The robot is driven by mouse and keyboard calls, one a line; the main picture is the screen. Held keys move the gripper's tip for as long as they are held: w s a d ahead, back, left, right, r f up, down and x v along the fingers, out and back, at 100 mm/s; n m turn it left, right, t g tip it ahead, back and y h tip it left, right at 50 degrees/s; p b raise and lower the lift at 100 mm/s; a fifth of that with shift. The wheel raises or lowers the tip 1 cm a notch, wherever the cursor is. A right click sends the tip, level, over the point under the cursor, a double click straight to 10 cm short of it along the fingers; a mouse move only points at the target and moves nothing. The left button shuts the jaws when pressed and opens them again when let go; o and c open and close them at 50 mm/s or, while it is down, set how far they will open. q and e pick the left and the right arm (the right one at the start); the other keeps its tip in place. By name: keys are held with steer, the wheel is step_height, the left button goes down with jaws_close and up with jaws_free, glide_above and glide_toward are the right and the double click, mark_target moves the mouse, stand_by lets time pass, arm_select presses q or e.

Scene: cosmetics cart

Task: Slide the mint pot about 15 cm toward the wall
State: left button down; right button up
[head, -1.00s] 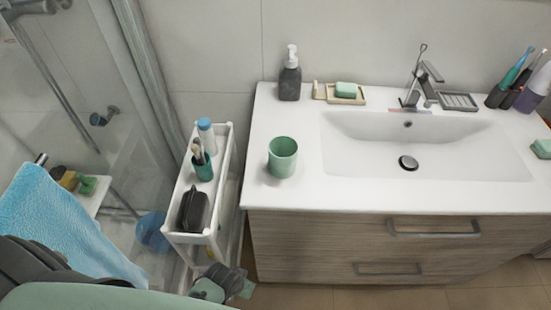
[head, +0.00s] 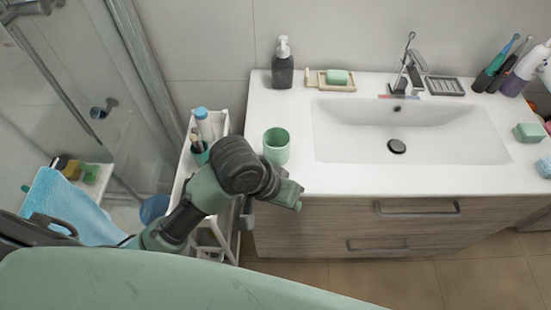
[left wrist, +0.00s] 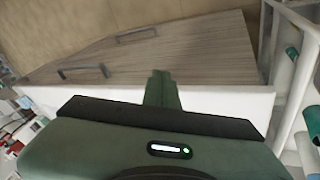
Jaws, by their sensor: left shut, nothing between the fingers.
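The mint pot (head: 277,147) stands upright on the white counter (head: 335,180), near its left front corner, in the head view. My left gripper (head: 296,197) is at the counter's front edge, just in front of the pot and apart from it. Its fingers (left wrist: 162,80) are shut with nothing between them, and they show in the left wrist view against the wooden drawer front. The pot does not show in the left wrist view. My right gripper is in neither view.
A dark soap dispenser (head: 283,65) and a soap dish (head: 333,82) stand by the wall behind the pot. The basin (head: 440,125) lies to its right. The white cart (head: 222,125), partly hidden by my arm, stands left of the counter. Counter between pot and dispenser is clear.

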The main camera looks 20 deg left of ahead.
mark_target(277, 140)
arm_select(q)
steer(key=w+a+r+n+g+y, duration=0.35)
steer(key=w+a+r+n, duration=0.2)
steer(key=r, duration=0.35)
steer(key=shift+m+t+y, duration=0.35)
steer(key=shift+m+y, duration=0.1)
step_height(277, 140, down, 10)
steer(key=shift+w+r+p, duration=0.1)
steer(key=shift+p, duration=0.5)
steer(key=w, duration=0.1)
steer(key=w+p, duration=0.1)
steer(key=shift+w+a+r, duration=0.2)
steer(key=shift+w+a, duration=0.15)
steer(key=shift+w+a+f, duration=0.1)
steer(key=shift+w+a, duration=0.1)
steer(key=shift+w, duration=0.45)
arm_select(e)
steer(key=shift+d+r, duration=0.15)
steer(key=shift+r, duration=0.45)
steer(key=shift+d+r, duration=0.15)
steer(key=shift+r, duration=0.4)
